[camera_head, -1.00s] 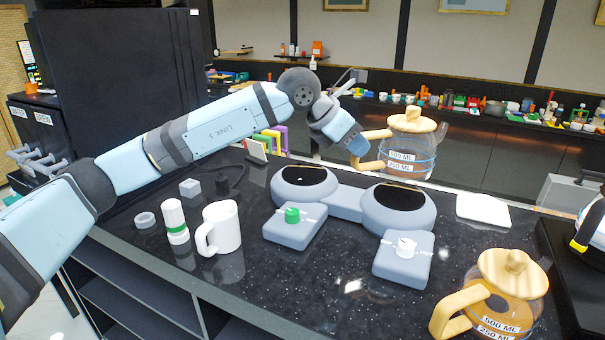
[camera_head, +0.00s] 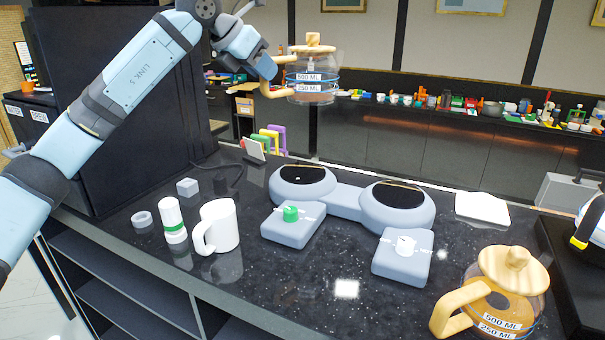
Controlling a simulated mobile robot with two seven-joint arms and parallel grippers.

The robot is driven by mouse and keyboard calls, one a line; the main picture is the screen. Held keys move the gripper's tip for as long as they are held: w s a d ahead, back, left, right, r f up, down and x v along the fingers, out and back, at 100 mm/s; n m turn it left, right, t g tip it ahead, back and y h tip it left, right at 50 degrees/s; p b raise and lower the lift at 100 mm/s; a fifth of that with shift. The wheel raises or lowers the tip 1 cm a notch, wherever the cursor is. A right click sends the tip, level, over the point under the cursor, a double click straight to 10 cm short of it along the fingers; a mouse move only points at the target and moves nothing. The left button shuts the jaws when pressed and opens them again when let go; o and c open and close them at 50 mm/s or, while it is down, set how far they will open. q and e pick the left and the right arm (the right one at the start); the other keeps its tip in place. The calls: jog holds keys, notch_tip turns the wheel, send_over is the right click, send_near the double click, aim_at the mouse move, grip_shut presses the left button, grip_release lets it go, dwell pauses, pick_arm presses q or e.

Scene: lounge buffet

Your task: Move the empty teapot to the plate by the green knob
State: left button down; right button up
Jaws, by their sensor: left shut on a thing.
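My left gripper (camera_head: 268,76) is shut on the wooden handle of a clear teapot (camera_head: 318,80) with a wooden lid. It holds this teapot upright in the air, behind and above the left plate. The teapot looks empty. The left plate (camera_head: 302,183), a dark-topped round plate, is bare and lines up with the control box with the green knob (camera_head: 290,213). A second teapot (camera_head: 508,290) with amber liquid stands at the front right.
A white mug (camera_head: 217,228), a white-and-green cylinder (camera_head: 173,222), a ring (camera_head: 142,219) and a grey cube (camera_head: 187,187) stand on the left of the dark counter. Colored panels (camera_head: 270,140) stand behind. A white square pad (camera_head: 482,208) lies at the right.

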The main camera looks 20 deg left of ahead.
pick_arm(q)
notch_tip(320, 180, down, 19)
jog(key=a+p, duration=0.1)
jog(key=shift+s+a, duration=0.3)
jog(key=shift+a, duration=0.05)
dwell(0.3)
jog(key=shift+f, duration=0.1)
jog(key=c, duration=0.9)
grip_release()
